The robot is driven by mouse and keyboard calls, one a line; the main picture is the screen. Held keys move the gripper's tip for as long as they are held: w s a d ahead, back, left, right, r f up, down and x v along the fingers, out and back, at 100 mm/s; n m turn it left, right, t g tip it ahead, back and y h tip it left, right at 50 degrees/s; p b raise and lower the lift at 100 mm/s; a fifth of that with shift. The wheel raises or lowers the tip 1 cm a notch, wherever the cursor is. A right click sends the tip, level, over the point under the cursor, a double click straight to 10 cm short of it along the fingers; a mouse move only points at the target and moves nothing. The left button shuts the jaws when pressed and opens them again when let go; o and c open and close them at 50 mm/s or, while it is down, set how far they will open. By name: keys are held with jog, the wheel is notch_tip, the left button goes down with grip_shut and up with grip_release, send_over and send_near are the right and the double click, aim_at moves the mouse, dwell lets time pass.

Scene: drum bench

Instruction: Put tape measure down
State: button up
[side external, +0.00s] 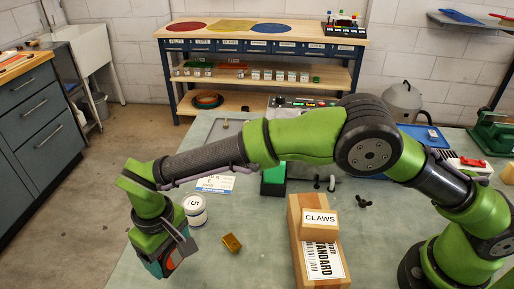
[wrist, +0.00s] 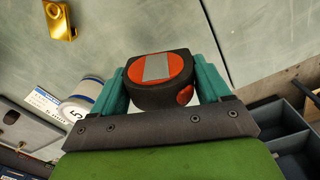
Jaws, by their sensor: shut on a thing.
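The tape measure (wrist: 155,74) is dark with orange-red faces and a grey panel. In the wrist view it sits between the two teal fingers of my gripper (wrist: 165,82), which is shut on it. In the side external view my gripper (side external: 167,258) hangs low at the left edge of the green-grey bench (side external: 205,268). There the tape measure (side external: 171,262) shows only as a small orange patch, mostly hidden by the gripper. I cannot tell whether it touches a surface below.
A white can marked 5 (side external: 195,210) stands close to my gripper. A brass-coloured block (side external: 231,242) lies to its right. A wooden box labelled CLAWS (side external: 319,222) stands further right. A printed card (side external: 215,184) lies behind the can. Bench space around the brass block is clear.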

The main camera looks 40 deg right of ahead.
aim_at(166, 261)
jog(key=shift+w+a+f, duration=0.1)
jog(key=shift+w+a, duration=0.45)
jog(key=shift+a, duration=0.05)
jog(key=shift+f, duration=1.65)
jog(key=shift+f, duration=0.2)
jog(key=o, duration=1.2)
jog(key=shift+r, duration=0.1)
